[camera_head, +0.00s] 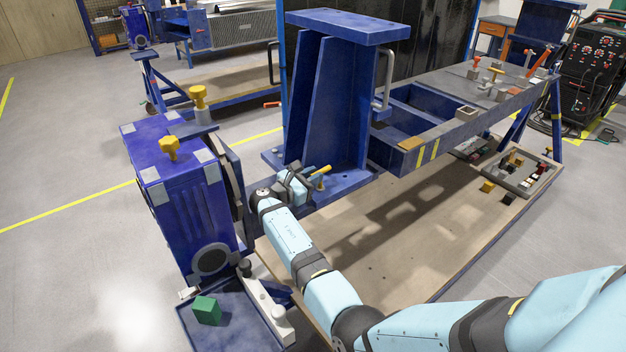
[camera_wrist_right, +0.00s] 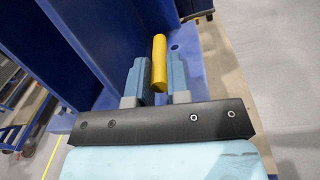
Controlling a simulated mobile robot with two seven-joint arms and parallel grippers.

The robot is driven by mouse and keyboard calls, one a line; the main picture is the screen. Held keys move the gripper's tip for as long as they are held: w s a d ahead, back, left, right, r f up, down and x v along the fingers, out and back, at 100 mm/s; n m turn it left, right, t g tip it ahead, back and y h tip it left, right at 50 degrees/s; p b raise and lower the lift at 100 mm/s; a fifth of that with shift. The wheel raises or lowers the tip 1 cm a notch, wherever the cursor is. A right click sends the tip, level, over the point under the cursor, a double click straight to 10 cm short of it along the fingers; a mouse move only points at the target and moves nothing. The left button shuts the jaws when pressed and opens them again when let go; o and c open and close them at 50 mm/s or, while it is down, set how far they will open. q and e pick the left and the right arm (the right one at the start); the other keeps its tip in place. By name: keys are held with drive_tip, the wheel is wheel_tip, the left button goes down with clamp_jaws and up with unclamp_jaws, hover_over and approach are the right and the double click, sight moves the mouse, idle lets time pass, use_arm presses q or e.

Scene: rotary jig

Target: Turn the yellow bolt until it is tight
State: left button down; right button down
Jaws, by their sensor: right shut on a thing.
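The yellow bolt (camera_head: 322,170) sits at the foot of the blue upright bracket (camera_head: 325,100), its bar-like yellow head tilted in the head view. My right gripper (camera_head: 307,181) reaches it from the front left. In the right wrist view the yellow head (camera_wrist_right: 160,55) lies between the two fingers of my right gripper (camera_wrist_right: 158,80), which is shut on it. The lower part of the bolt is hidden by the gripper in the wrist view. My left gripper is not in view.
A blue gearbox-like housing (camera_head: 180,205) with yellow knobs stands close left of my right arm. A grey-topped blue beam (camera_head: 470,95) extends to the right. Below are a wooden board (camera_head: 400,245), a parts tray (camera_head: 540,182) and a green block (camera_head: 207,310).

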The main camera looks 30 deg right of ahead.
drive_tip(key=shift+d+r, duration=0.2)
drive_tip(key=c, duration=1.1)
unclamp_jaws()
drive_tip(key=shift+o, duration=0.2)
drive_tip(key=shift+f, duration=0.15)
drive_tip(key=shift+a+r, duration=0.1)
drive_tip(key=shift+r, duration=0.4)
wheel_tip(320, 180, up, 19)
drive_tip(key=shift+f, duration=0.1)
